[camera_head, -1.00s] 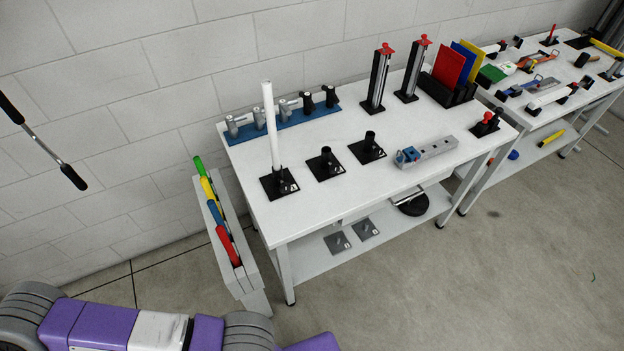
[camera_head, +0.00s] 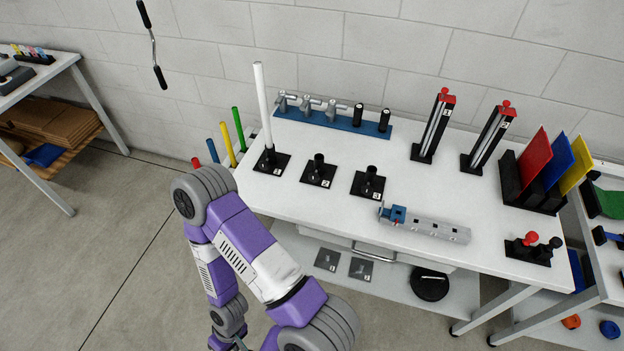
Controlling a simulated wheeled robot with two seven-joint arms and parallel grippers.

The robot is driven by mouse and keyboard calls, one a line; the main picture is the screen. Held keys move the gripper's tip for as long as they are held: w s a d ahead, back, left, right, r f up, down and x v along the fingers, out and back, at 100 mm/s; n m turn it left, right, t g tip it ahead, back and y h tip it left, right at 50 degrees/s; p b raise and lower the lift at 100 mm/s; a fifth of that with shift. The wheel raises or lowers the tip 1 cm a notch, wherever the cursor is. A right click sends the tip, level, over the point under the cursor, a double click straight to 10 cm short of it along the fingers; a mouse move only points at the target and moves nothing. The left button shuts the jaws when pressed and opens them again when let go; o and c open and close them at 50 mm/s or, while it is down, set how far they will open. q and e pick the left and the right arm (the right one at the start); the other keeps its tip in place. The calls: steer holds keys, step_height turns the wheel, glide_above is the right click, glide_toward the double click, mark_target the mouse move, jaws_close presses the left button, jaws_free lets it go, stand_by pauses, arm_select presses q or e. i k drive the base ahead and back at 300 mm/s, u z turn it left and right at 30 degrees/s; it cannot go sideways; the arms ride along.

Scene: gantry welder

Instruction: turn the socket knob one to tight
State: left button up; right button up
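Three black sockets on square base plates stand in a row on the white table. The left socket (camera_head: 269,162) holds an upright white rod (camera_head: 262,105); the middle socket (camera_head: 318,171) and right socket (camera_head: 369,184) are empty. Each base has a small white label; the left one's number is too small to read. Any knob on the left socket is too small to make out, so its setting cannot be told. A purple and grey arm of mine is bent across the lower left, in front of the table's near left corner. Neither gripper is in view.
A blue rail (camera_head: 340,122) with silver clamps and black cylinders lies behind the sockets. A grey block with a blue part (camera_head: 425,223) lies right of them. Coloured sticks (camera_head: 228,145) stand left of the table. A crank (camera_head: 152,45) shows before the wall.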

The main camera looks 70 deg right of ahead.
mark_target(264, 165)
steer(key=k, duration=0.35)
steer(key=z, duration=0.85)
